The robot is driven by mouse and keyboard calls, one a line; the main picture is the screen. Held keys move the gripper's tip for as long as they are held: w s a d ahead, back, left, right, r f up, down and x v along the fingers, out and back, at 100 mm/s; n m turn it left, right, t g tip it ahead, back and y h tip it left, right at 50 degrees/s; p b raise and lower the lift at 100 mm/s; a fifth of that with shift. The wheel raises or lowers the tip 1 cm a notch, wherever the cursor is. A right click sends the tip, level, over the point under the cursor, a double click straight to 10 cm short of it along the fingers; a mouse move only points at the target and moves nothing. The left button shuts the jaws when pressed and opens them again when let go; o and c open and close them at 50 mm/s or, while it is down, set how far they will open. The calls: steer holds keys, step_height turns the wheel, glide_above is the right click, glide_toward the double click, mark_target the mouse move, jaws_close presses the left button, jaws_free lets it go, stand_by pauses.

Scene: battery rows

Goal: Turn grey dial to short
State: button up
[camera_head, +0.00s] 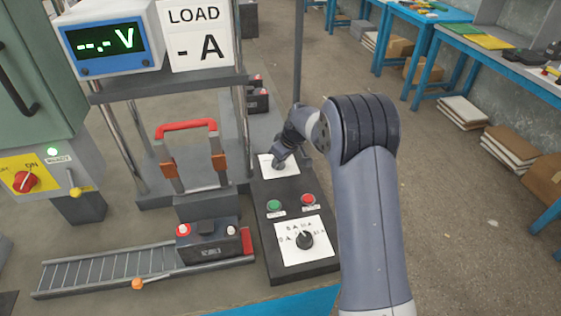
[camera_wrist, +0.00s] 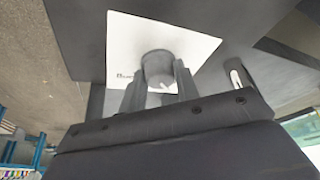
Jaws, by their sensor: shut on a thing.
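The grey dial (camera_wrist: 158,66) sits on a white plate (camera_wrist: 125,38) in the wrist view, with a small light mark near its edge. The plate also shows in the head view at the far end of the dark control panel (camera_head: 262,222). My gripper (camera_wrist: 158,90) has one finger on each side of the dial and is shut on it. In the head view my gripper (camera_head: 279,163) covers most of the dial. Small lettering lies left of the dial in the wrist view, too small to read, so I cannot tell its setting.
A green button (camera_head: 274,205), a red button (camera_head: 308,199) and a black dial (camera_head: 304,240) are on the nearer panel. Left are a battery (camera_head: 210,246) by a roller track (camera_head: 110,272) and a red-handled clamp frame (camera_head: 186,127). A voltage display (camera_head: 108,40) reads dashes.

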stand_by(0.3)
steer(key=o, duration=1)
steer(key=shift+c, duration=0.2)
steer(key=v, duration=1)
steer(key=shift+r, duration=0.4)
steer(key=x, duration=1)
steer(key=shift+f, duration=0.45)
steer(key=shift+r+p, duration=0.1)
steer(key=shift+p, duration=0.2)
